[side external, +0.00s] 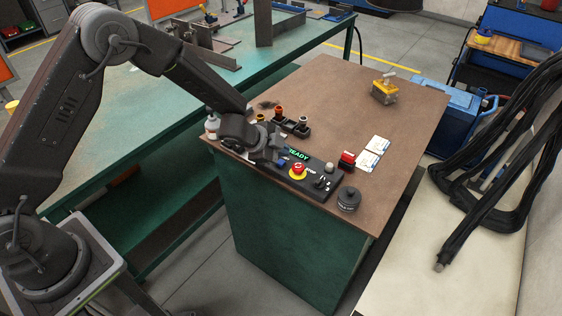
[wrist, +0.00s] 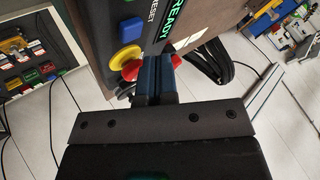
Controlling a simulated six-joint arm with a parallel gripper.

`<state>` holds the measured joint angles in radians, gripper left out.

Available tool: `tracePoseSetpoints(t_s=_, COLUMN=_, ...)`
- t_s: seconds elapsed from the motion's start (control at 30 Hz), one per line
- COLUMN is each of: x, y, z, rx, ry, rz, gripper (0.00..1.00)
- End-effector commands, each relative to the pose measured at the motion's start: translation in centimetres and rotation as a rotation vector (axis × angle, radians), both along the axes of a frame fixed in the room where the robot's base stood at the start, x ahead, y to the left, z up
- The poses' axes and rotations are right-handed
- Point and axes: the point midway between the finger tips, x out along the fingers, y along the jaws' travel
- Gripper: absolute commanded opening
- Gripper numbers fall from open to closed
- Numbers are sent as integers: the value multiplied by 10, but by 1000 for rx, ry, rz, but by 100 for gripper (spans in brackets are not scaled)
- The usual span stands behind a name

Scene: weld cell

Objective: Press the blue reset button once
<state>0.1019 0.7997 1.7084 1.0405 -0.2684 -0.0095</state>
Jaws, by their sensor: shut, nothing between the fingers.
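The blue reset button (wrist: 131,29) is on the dark control panel (side external: 318,186). In the wrist view it stands beside the word RESET. In the side view the blue button (side external: 282,163) shows at the panel's left end, close to my gripper. My gripper (wrist: 157,62) is shut and empty. In the wrist view its fingertips are below and right of the blue button, overlapping the red and yellow stop button (wrist: 124,58). The gripper looks apart from the blue button; contact with the panel cannot be told.
The stop button (side external: 298,170) is right of the blue button in the side view. A lit READY display (side external: 298,154) is beside them. The brown tabletop (side external: 335,95) is mostly clear behind.

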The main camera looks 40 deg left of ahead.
Motion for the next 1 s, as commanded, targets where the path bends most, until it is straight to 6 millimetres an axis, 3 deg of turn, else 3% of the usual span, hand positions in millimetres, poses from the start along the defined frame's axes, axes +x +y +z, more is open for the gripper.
tracePoseSetpoints(t_s=0.4, x=0, y=-1, z=39, rx=0, ry=-3, rz=-1, gripper=0)
tracePoseSetpoints(t_s=1.0, x=0, y=0, z=42, rx=0, ry=-2, rz=1, gripper=0)
